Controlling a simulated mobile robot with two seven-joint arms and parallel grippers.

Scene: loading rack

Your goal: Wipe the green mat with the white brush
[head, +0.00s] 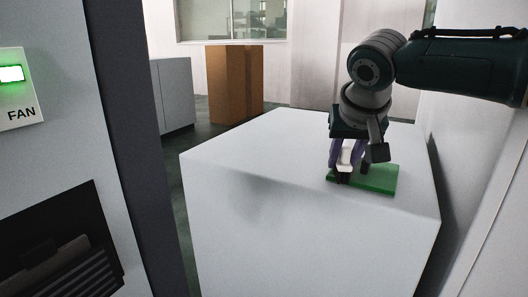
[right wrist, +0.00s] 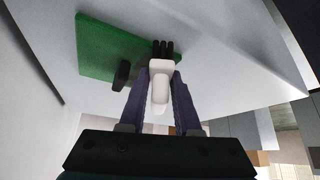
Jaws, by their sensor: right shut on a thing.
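The green mat (head: 380,180) lies on the top of a white block, near its right front edge. It also shows in the right wrist view (right wrist: 100,45). My right gripper (head: 346,168) is over the left part of the mat, with its purple fingers pointing down. It is shut on the white brush (right wrist: 159,80), whose pale handle sits between the fingers. The brush also shows in the head view (head: 345,157). Its dark end is at or just above the mat; I cannot tell whether it touches. My left gripper is not in view.
The white block (head: 270,160) has a wide bare top to the left of the mat. A grey panel marked FAN (head: 20,95) stands close on the left. A wall runs close on the right. A brown box (head: 235,85) and a grey cabinet (head: 172,92) stand behind.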

